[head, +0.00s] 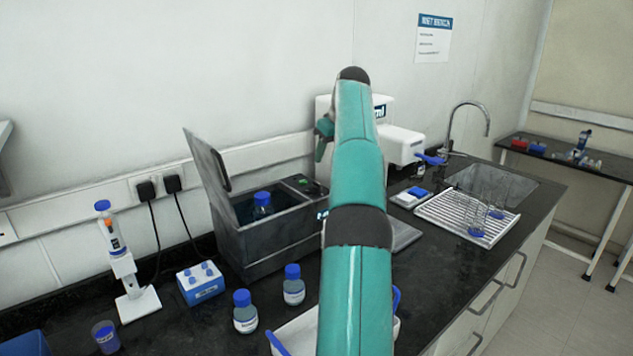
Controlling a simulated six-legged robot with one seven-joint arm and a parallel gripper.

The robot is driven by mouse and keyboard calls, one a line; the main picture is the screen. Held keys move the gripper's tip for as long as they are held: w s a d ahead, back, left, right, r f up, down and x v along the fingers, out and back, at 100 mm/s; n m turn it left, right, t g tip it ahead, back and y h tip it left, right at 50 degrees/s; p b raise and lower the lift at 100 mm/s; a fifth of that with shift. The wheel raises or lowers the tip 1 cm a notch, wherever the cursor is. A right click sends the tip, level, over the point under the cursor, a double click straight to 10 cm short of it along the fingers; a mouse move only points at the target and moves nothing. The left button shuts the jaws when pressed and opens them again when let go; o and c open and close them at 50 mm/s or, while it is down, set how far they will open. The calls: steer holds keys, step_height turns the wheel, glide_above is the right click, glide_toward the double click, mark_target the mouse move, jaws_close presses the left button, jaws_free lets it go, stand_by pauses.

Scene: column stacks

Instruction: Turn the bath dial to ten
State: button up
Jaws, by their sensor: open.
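The water bath (275,240) is a dark grey box on the black bench, left of my arm. Its lid (207,172) is tilted up, and a blue-capped bottle (262,206) stands in its basin. A dark control panel (302,187) with a small green display or light is on the bath's right end. The dial cannot be made out; my teal arm covers the right end of the bath. A teal wrist part of my arm shows just above and right of the panel. My gripper's fingers cannot be seen.
Two blue-capped bottles (244,313) (293,287), a blue tube rack (201,282) and a pipette stand (133,290) stand before and left of the bath. A white tray (297,333) is at the front. A white instrument (400,143), drying rack (462,218) and sink (492,184) are to the right.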

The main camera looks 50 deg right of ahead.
mark_target(317, 183)
steer(key=x, duration=1.2)
steer(key=shift+r, duration=0.1)
steer(key=c, duration=1)
